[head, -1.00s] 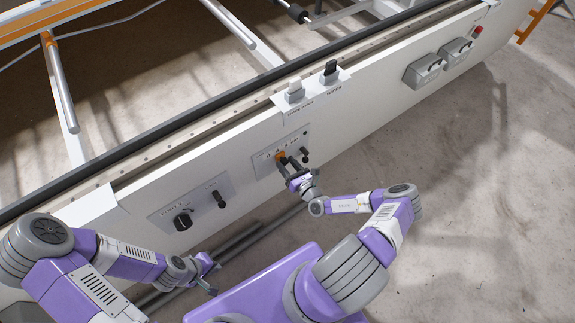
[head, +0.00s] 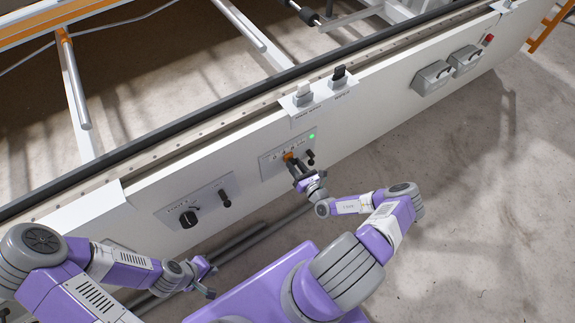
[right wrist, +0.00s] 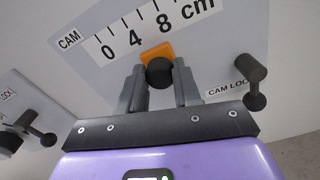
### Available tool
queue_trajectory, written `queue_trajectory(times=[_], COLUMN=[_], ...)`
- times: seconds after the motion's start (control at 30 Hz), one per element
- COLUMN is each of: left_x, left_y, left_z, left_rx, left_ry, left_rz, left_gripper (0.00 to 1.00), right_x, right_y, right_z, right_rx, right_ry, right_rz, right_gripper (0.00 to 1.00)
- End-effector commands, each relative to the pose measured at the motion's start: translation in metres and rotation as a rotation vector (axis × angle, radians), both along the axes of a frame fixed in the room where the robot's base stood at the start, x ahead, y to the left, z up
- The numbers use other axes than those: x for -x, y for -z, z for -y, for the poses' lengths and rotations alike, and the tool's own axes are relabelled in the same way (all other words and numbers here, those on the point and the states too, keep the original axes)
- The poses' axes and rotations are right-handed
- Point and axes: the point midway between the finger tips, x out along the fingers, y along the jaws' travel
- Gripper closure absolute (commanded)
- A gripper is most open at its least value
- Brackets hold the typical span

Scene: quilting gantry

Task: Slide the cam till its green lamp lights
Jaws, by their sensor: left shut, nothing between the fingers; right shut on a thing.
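The cam is an orange slider (head: 288,156) with a black knob (right wrist: 160,70), on a grey scale panel (head: 268,164) on the white machine side. In the right wrist view its orange part (right wrist: 156,52) sits below the scale, between the 4 and 8 marks. My right gripper (head: 293,164) is shut on the knob, one finger on each side in the right wrist view (right wrist: 160,84). The lamp (head: 312,136) at the panel's upper right glows green. My left gripper (head: 208,280) is shut and empty, low at the left, apart from the panel.
The black CAM LOCK lever (right wrist: 252,80) stands just right of my right gripper. Another panel (head: 170,213) with a black dial (head: 188,218) and lever (head: 225,198) is to the left. Two switches (head: 303,94) (head: 339,76) sit above. Floor at right is clear.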

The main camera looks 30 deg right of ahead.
Motion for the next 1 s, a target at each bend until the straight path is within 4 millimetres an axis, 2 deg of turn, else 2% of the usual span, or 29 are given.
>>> queue_trajectory(times=[0.13, 0.17, 0.33, 0.67, 0.77, 1.0], left_x=[0.000, 0.000, 0.000, 0.000, 0.000, 0.000], left_y=[0.001, 0.001, 0.001, -0.001, -0.005, -0.017], left_z=[0.000, 0.000, 0.000, 0.000, 0.000, 0.000], left_rx=[0.000, 0.000, 0.000, 0.000, 0.000, 0.000], left_ry=[0.000, 0.000, 0.001, 0.000, 0.000, 0.001], left_rz=[0.000, 0.000, -0.001, -0.001, -0.001, 0.000], left_gripper=[1.00, 1.00, 1.00, 1.00, 1.00, 1.00], right_x=[0.000, 0.000, -0.001, 0.003, 0.014, 0.055], right_y=[0.000, 0.000, 0.000, 0.000, -0.001, -0.002], right_z=[0.001, 0.001, 0.000, 0.000, 0.000, 0.000], right_rx=[0.001, 0.001, 0.001, 0.000, 0.000, -0.001], right_ry=[0.003, 0.003, 0.001, 0.000, 0.002, 0.002], right_rz=[0.001, 0.001, 0.002, 0.001, -0.001, -0.001], right_gripper=[1.00, 0.66, 0.42, 0.42, 0.42, 0.42])
